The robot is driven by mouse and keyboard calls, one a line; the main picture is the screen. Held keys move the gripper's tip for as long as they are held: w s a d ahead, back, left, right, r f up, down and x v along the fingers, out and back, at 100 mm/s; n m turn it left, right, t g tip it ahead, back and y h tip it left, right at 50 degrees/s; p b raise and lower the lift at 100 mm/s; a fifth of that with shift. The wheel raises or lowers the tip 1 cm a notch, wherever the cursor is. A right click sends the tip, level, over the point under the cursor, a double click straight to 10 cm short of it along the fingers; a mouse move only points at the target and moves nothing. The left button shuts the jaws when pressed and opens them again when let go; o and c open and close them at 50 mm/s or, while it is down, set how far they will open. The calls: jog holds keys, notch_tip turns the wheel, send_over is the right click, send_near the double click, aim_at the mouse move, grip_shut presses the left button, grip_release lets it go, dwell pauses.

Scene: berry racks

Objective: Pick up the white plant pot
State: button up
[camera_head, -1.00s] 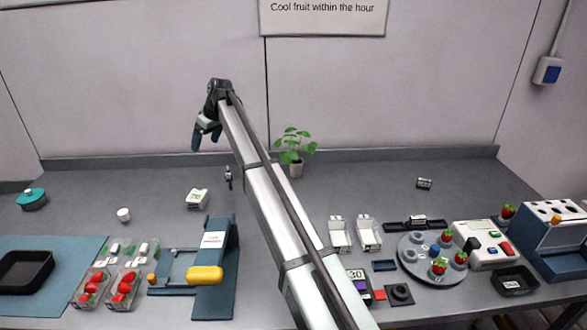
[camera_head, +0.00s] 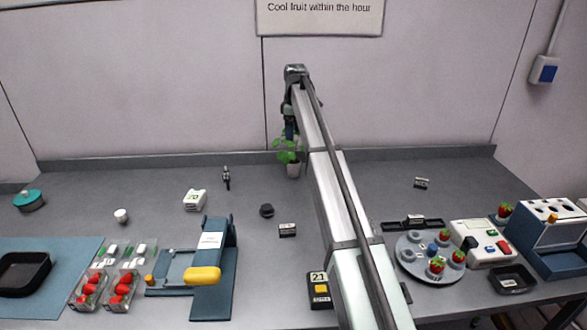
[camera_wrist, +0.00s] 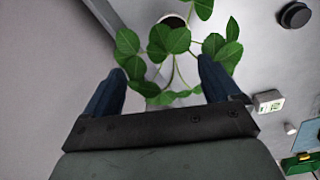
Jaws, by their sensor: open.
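The white plant pot (camera_head: 293,170) stands upright on the counter near the back wall, with a green leafy plant (camera_head: 288,150) in it. In the wrist view only the pot's rim and dark soil (camera_wrist: 173,20) show at the top; leaves (camera_wrist: 170,42) hide much of it. My gripper (camera_head: 290,130) hangs above the plant in the head view, pointing down. In the wrist view my gripper (camera_wrist: 160,92) has its two blue fingers wide apart, with leaves between and beyond them. Nothing is held, and the pot lies beyond the fingertips.
The back wall (camera_head: 180,80) is close behind the plant. A dark round puck (camera_head: 267,210) and a small labelled block (camera_head: 287,230) lie on the counter in front. My arm crosses the counter to the right of the pot. The counter left of the pot is mostly clear.

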aim_at(294, 160)
jog(key=f+n, duration=0.1)
jog(key=f, duration=0.2)
jog(key=f+n, duration=0.1)
jog(key=f, duration=0.1)
jog(key=s+f+n, duration=0.1)
jog(key=f, duration=0.2)
jog(key=shift+s+d+f+g, duration=0.1)
jog(key=shift+d+f+g, duration=0.1)
jog(key=shift+f+g, duration=0.15)
jog(key=shift+s+a+f, duration=0.15)
jog(key=shift+f, duration=1.15)
jog(key=shift+s+a+f, duration=0.1)
jog(key=shift+s+f, duration=0.05)
jog(key=shift+f, duration=1.15)
jog(key=c, duration=1.2)
jog(key=shift+r, duration=0.1)
